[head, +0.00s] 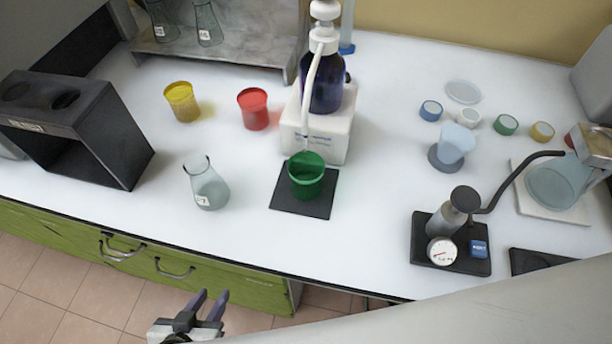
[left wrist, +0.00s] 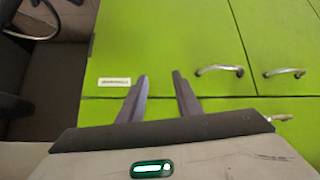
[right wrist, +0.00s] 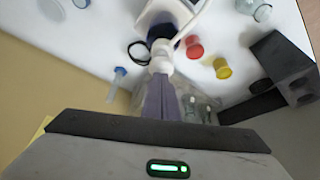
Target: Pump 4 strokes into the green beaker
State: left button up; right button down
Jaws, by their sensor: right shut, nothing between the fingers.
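The green beaker (head: 306,187) stands upright on a black square mat (head: 283,203). The dark blue pump bottle (head: 326,88) stands behind it on a white block (head: 334,148). Its white pump head (head: 325,12) is at the top edge of the head view, and its thin spout tube (head: 311,78) comes down over the beaker. My right gripper (right wrist: 160,82) is shut and empty, with its tips at the white pump head (right wrist: 161,55); I cannot tell whether they touch. My left gripper (head: 204,303) is open and empty, low in front of the green cabinet (left wrist: 165,45).
A yellow beaker (head: 181,102), a red beaker (head: 254,109) and a glass flask (head: 206,187) stand left of the pump. A black box (head: 105,130) is at far left. A gauge device (head: 450,238), small coloured cups and a glass vessel (head: 556,183) are at right.

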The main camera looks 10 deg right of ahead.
jog(key=shift+f, duration=0.55)
jog(key=shift+r+p, duration=0.65)
jog(key=shift+r, duration=1)
notch_tip(320, 180, up, 6)
